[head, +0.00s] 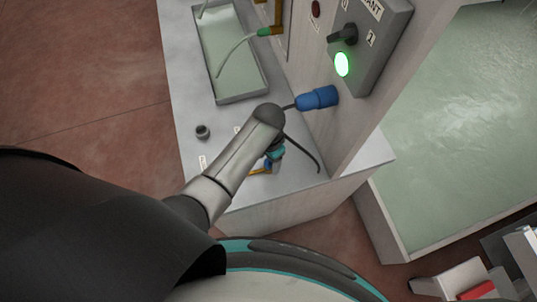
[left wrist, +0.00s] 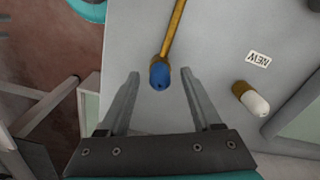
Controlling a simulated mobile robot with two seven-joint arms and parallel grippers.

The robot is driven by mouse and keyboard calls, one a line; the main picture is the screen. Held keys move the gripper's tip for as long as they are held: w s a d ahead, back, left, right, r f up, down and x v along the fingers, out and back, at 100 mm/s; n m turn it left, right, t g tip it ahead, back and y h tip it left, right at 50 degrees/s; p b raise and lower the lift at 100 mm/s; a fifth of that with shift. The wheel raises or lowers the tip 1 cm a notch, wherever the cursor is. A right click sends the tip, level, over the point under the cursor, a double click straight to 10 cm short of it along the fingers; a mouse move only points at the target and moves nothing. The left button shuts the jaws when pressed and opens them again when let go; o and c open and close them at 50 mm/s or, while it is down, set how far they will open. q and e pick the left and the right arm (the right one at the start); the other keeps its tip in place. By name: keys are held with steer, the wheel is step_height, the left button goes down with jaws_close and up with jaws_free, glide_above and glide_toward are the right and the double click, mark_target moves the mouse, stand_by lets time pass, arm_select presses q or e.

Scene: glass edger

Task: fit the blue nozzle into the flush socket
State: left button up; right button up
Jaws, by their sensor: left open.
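The blue nozzle (left wrist: 160,76) sits at the end of a brass pipe (left wrist: 174,32) in the left wrist view. My left gripper (left wrist: 161,74) is open, one finger on each side of the nozzle, with gaps showing on both sides. In the head view my left gripper (head: 271,161) is low over the bench end, largely hidden by my forearm; a bit of brass shows beside it. A short dark round piece (head: 203,131) stands on the bench; I cannot tell whether it is the flush socket. My right gripper is not in view.
A white-tipped brass piece (left wrist: 252,99) lies near a NEW label (left wrist: 258,59). A control box (head: 372,45) with a lit green lamp and a water tray (head: 262,96) are further back.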

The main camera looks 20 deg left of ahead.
arm_select(q)
step_height(320, 180, up, 15)
steer(key=p, duration=0.2)
stand_by(0.4)
stand_by(0.5)
